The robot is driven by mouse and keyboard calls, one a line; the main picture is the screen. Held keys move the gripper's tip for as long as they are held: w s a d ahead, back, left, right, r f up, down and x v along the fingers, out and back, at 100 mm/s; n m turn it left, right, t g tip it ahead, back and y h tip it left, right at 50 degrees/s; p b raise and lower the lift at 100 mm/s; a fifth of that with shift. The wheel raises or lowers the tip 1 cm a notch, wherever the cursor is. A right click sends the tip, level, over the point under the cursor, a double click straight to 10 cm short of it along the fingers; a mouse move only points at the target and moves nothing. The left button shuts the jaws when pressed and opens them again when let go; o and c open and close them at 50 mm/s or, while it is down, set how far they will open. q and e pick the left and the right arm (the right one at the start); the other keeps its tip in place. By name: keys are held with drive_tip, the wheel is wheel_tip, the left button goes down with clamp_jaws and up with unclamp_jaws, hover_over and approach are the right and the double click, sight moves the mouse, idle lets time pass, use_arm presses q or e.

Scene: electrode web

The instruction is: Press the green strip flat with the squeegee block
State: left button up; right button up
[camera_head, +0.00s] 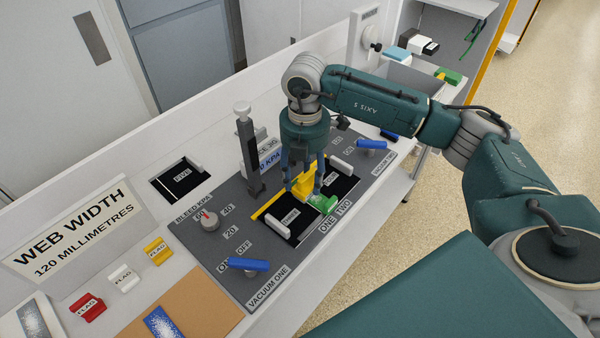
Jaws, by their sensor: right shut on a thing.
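My right gripper (303,188) comes down over the dark panel, near the two black plates at its right end. Its fingers are shut on a small block, which I take to be the squeegee block; the fingers and a yellow part hide most of it. A green piece (325,204), which I take to be the green strip, lies right beside the fingertips, between the black plates. I cannot tell whether it lies flat or whether the block touches it. My left gripper is not in view.
The panel (212,258) carries a dial (210,221), a blue lever (248,264) at the front, another blue lever (371,144) at the right and an upright grey post (247,150). Red (88,307), white (124,278) and yellow (157,251) flags lie at the left.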

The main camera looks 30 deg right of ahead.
drive_tip(key=shift+s+d+f, duration=0.1)
drive_tip(key=shift+s+d, duration=0.2)
drive_tip(key=shift+s, duration=0.45)
drive_tip(key=shift+s+d, duration=0.25)
drive_tip(key=shift+s, duration=0.5)
drive_tip(key=shift+s+f, duration=0.15)
drive_tip(key=shift+s, duration=0.05)
drive_tip(key=shift+w+a+r+b, duration=0.1)
drive_tip(key=shift+w+a+b, duration=0.1)
drive_tip(key=shift+w, duration=0.35)
drive_tip(key=shift+w+a+r+b, duration=0.1)
drive_tip(key=shift+w+a, duration=0.05)
drive_tip(key=shift+w, duration=0.35)
drive_tip(key=shift+w+a+r+b, duration=0.1)
drive_tip(key=shift+w+a, duration=0.2)
drive_tip(key=shift+w, duration=0.65)
drive_tip(key=shift+w+a+f+b, duration=0.1)
drive_tip(key=shift+w+a, duration=0.25)
drive_tip(key=shift+w, duration=0.55)
drive_tip(key=shift+w+a+r+b, duration=0.1)
drive_tip(key=shift+w+a, duration=0.2)
drive_tip(key=shift+w, duration=0.65)
wheel_tip(320, 180, up, 6)
drive_tip(key=p, duration=0.4)
